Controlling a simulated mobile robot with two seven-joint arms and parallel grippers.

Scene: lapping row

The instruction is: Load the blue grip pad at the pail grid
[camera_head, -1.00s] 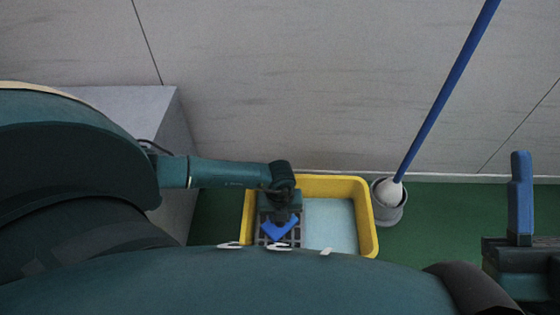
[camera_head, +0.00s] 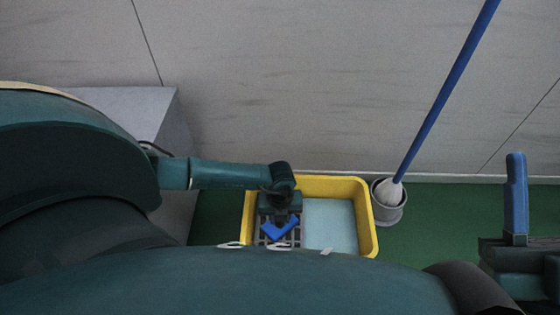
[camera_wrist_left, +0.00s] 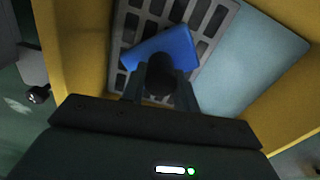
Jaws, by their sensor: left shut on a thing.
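The blue grip pad (camera_head: 281,231) is an angled, V-like piece in the head view. My left gripper (camera_head: 281,217) is shut on its dark knob, just above the grey slotted grid (camera_head: 265,240) in the yellow pail (camera_head: 371,220). In the left wrist view, the pad (camera_wrist_left: 180,47) lies in front of the fingers of my left gripper (camera_wrist_left: 160,92), over the slots of the grid (camera_wrist_left: 222,45). I cannot tell whether the pad touches the grid. The knob is partly hidden between the fingers.
Pale blue water or floor (camera_head: 330,225) fills the pail's right side. A grey pot (camera_head: 390,212) with a white-headed, blue-handled brush (camera_head: 440,95) stands right of the pail. A grey block (camera_head: 150,110) stands at left, and a wall is behind. My body hides the pail's front.

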